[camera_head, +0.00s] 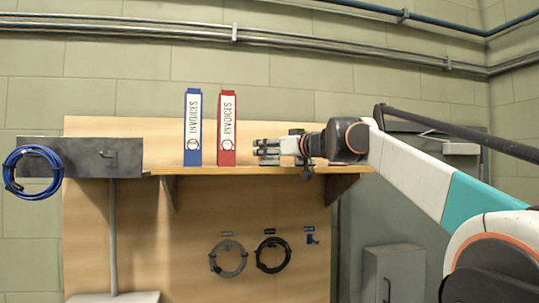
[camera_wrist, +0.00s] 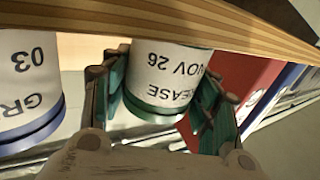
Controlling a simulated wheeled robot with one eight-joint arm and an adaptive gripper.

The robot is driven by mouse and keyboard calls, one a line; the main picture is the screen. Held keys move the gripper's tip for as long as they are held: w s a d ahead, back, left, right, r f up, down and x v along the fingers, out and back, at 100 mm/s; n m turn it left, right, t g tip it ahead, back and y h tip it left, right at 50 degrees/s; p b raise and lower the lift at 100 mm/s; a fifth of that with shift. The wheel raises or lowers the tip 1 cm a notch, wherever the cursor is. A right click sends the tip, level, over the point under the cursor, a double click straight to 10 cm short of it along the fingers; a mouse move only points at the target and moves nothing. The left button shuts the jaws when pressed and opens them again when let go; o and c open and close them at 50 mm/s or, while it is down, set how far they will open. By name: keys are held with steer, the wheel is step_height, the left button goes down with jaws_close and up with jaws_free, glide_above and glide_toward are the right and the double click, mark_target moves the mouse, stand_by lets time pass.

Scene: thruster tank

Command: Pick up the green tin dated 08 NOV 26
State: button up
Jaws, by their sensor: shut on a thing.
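The green tin (camera_wrist: 168,72) is white with a green rim. Its upside-down label in the wrist view reads "…EASE" and "NOV 26"; the day of the date is hidden. My gripper (camera_wrist: 163,95) is shut on this tin, with one teal-padded finger on each side. In the head view my gripper (camera_head: 268,150) is at the right part of the wooden shelf, around a small, hard-to-read tin shape. I cannot tell whether the tin touches the shelf.
A blue-rimmed tin (camera_wrist: 28,85) marked "GR" and "03" stands close beside the left finger in the wrist view. A red binder (camera_head: 227,128) and a blue binder (camera_head: 193,127) stand left of my gripper on the shelf (camera_head: 240,171). Coiled cables (camera_head: 228,258) hang below.

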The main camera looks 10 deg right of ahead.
step_height(320, 180, up, 20)
steer(key=p, duration=0.9)
